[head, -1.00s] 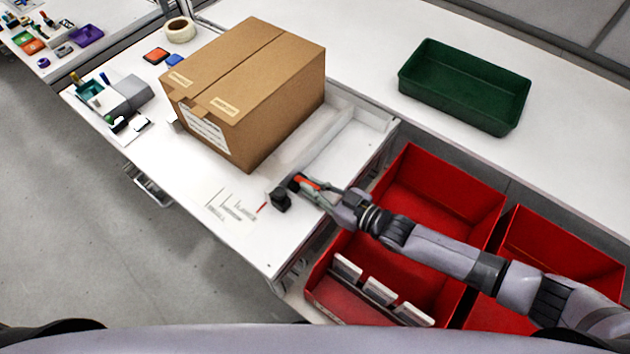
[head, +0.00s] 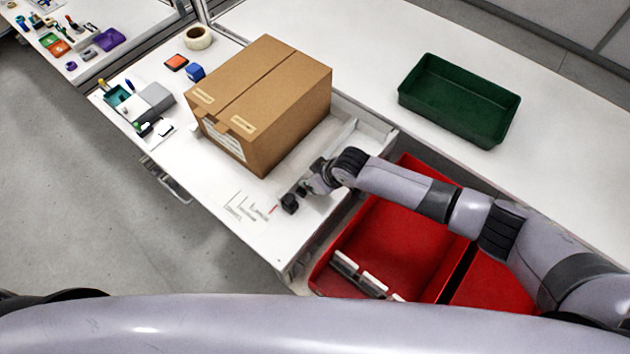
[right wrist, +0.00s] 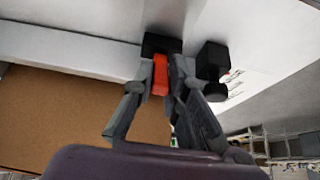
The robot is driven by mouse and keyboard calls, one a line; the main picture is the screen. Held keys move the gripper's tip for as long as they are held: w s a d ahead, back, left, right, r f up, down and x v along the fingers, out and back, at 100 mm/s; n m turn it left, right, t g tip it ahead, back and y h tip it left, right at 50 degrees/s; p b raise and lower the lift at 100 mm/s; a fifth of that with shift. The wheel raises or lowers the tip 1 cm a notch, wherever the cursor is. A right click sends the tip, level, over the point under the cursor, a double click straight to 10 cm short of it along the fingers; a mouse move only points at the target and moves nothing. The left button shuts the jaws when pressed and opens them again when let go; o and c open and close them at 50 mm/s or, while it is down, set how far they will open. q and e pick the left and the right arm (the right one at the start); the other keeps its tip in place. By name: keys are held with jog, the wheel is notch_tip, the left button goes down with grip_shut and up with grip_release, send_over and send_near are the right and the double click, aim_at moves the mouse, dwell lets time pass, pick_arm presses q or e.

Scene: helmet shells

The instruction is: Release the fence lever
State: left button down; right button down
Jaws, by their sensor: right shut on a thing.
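The fence lever is a short orange-red piece (right wrist: 160,74) in the right wrist view, between the fingers of my right gripper (right wrist: 160,88). My gripper is shut on it. Black parts of the fence clamp sit at and beside the fingertips, with a black knob (right wrist: 213,62) on the right. In the head view my right gripper (head: 304,189) is at the black clamp (head: 289,203) on the white table, near the fence (head: 310,145). There the orange lever is hidden by the gripper. My left gripper is not in view.
A cardboard box (head: 265,105) stands on the table (head: 265,235) against the fence, close behind my right gripper. Red bins (head: 400,245) lie below my right arm. A green tray (head: 460,100) stands on the back surface. The table in front of the clamp is clear.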

jog(key=shift+w+a+r+g+h, duration=0.25)
jog(key=shift+a+g+h, duration=0.2)
jog(key=shift+h, duration=0.35)
jog(key=shift+g, duration=0.25)
jog(key=shift+f, duration=0.1)
jog(key=c, duration=1.6)
grip_release()
jog(key=v, duration=1.2)
jog(key=shift+a, duration=0.15)
